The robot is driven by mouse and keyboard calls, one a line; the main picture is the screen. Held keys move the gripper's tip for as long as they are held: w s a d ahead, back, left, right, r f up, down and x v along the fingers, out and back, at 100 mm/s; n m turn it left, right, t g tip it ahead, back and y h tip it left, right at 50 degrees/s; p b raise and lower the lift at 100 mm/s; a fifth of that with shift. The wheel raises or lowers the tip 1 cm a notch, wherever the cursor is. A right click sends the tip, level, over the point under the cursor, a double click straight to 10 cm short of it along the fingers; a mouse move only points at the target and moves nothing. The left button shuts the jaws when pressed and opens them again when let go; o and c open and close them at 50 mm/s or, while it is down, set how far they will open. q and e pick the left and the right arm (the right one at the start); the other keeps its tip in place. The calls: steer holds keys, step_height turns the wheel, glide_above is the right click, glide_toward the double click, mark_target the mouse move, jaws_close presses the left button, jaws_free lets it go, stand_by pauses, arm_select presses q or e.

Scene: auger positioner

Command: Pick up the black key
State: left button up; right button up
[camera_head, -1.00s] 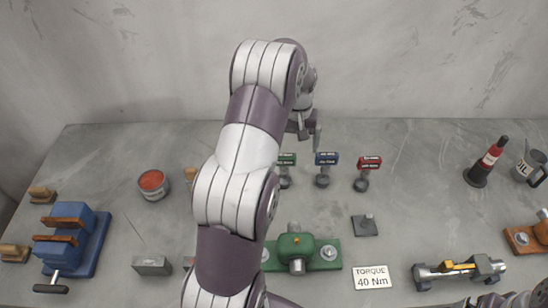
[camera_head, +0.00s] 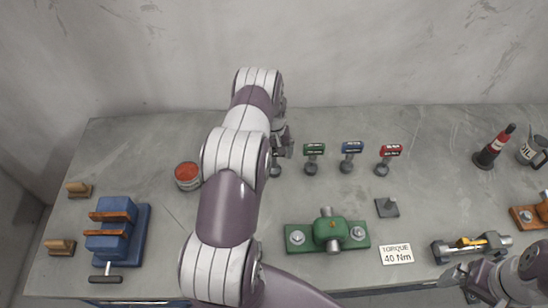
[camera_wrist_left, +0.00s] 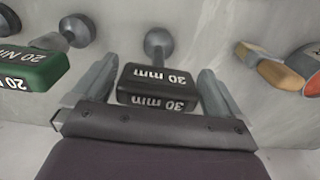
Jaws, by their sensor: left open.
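The black key shows in the left wrist view (camera_wrist_left: 157,88) as a block with white "30 mm" lettering, on a grey stem and round foot. My left gripper (camera_wrist_left: 155,92) is open, with one finger on each side of the black block; I cannot tell whether either touches it. In the head view my left gripper (camera_head: 284,142) is at the left end of the key row and hides most of the black key. My right gripper (camera_head: 455,273) is at the lower right, near the front edge, too small to read its jaws.
A green key (camera_head: 314,150), a blue key (camera_head: 351,149) and a red key (camera_head: 389,151) stand in a row to the right. A red-topped can (camera_head: 188,176) stands left. A green fixture (camera_head: 327,232) and a torque sign (camera_head: 396,254) are nearer the front. A wall rises behind the table.

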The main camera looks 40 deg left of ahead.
arm_select(q)
steer(key=shift+w, duration=0.15)
steer(key=c, duration=1.1)
